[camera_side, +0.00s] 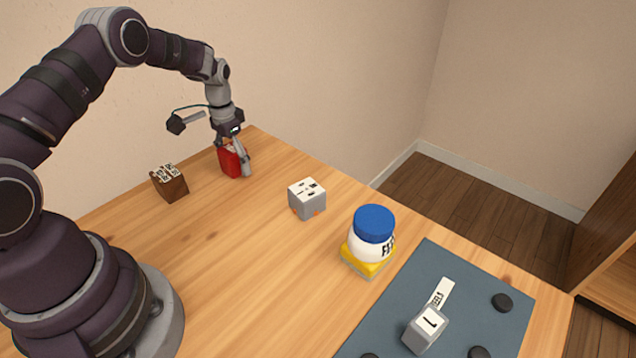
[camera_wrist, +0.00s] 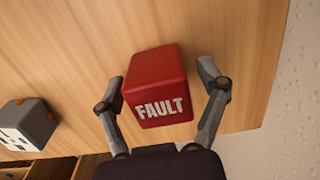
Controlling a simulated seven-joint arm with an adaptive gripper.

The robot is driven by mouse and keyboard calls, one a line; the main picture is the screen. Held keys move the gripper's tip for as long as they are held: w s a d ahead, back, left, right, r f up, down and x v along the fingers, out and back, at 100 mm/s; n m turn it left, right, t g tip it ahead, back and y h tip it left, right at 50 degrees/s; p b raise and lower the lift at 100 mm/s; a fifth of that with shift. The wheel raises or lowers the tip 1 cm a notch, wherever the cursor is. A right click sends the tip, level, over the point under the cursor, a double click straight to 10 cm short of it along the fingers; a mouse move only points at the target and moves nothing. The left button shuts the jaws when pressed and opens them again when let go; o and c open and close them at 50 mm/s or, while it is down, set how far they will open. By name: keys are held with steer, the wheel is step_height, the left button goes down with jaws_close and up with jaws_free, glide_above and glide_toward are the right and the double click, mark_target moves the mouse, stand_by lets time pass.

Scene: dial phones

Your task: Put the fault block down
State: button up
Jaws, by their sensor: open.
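The fault block is a red cube (camera_side: 230,162) near the far edge of the table in the side view. In the wrist view the red block (camera_wrist: 157,88) shows the white word FAULT on one face and rests on the wood. My gripper (camera_side: 236,158) is down at the block, with one finger visible on its right side. In the wrist view my gripper (camera_wrist: 162,90) is open, with its fingers on either side of the block and a gap showing at the right finger. The left finger is close to the block; I cannot tell whether it touches.
A brown block (camera_side: 169,183) stands left of the red one, and a grey block (camera_side: 307,198) stands to its right. A white jar with a blue lid (camera_side: 374,232) sits on a yellow block (camera_side: 365,262). A blue-grey mat (camera_side: 395,312) holds another grey block (camera_side: 425,331) and black discs.

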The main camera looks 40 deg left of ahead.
mark_target(231, 149)
step_height(231, 149, up, 12)
steer(key=shift+r, duration=0.15)
steer(key=s+d+r+t, duration=0.3)
steer(key=s+d+r, duration=0.1)
steer(key=d+r, duration=0.45)
steer(key=s+d+t, duration=0.2)
steer(key=s+d, duration=0.4)
steer(key=s, duration=0.4)
steer(key=shift+s+d+t, duration=0.25)
steer(key=shift+t, duration=0.05)
